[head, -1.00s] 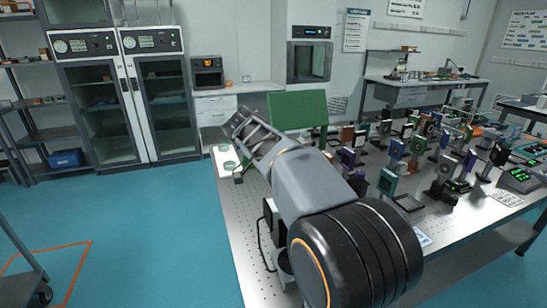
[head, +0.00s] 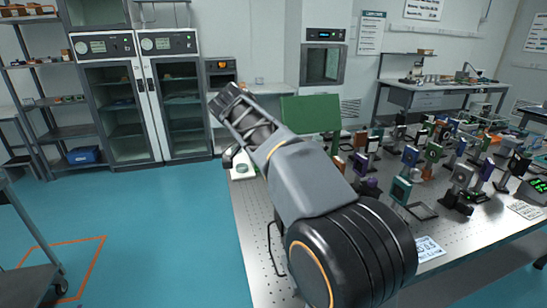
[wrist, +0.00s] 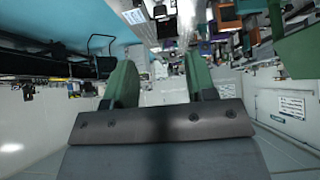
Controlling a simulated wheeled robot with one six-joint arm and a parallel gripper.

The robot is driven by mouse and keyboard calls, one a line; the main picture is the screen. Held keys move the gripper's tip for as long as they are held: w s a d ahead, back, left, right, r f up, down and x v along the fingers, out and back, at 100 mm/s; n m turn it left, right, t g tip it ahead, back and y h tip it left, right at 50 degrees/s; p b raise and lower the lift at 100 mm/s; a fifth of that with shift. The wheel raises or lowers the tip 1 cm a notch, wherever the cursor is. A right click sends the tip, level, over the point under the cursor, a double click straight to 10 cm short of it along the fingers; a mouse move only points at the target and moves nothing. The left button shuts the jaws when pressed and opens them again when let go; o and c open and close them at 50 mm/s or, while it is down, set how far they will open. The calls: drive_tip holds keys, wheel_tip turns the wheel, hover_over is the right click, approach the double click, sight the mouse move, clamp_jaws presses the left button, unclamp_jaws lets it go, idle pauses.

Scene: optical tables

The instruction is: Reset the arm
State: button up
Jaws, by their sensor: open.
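My arm shows large in the head view, reaching up and to the left over the left end of the optical table (head: 262,238). My gripper (head: 222,103) is at its upper left end, above the table and in front of the glass cabinets. In the wrist view my gripper (wrist: 160,85) shows two green fingers standing apart with nothing between them, so it is open and empty. The wrist view looks out upside down across the room.
Several optical mounts (head: 400,190) crowd the table's right part. A green panel (head: 311,114) stands at its back. Two glass-door cabinets (head: 125,118) line the wall. A cart (head: 28,245) is at far left. The blue floor (head: 170,230) between is clear.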

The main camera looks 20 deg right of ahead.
drive_tip(key=a+f+n+t+y+p, duration=0.2)
drive_tip(key=a+f+n+y, duration=0.25)
drive_tip(key=f+n, duration=0.75)
drive_tip(key=s+a+n+t+y+p, duration=0.1)
drive_tip(key=s+a+n+p, duration=0.1)
drive_tip(key=s+n, duration=0.2)
drive_tip(key=s+a+f+n+t+y+p, duration=0.1)
drive_tip(key=s+a+n+y+p, duration=0.1)
drive_tip(key=s, duration=0.8)
drive_tip(key=shift+f+n+t+p, duration=0.15)
drive_tip(key=shift+n+t+p, duration=0.15)
drive_tip(key=shift+n+p, duration=0.5)
drive_tip(key=shift+c, duration=0.4)
drive_tip(key=shift+c, duration=0.4)
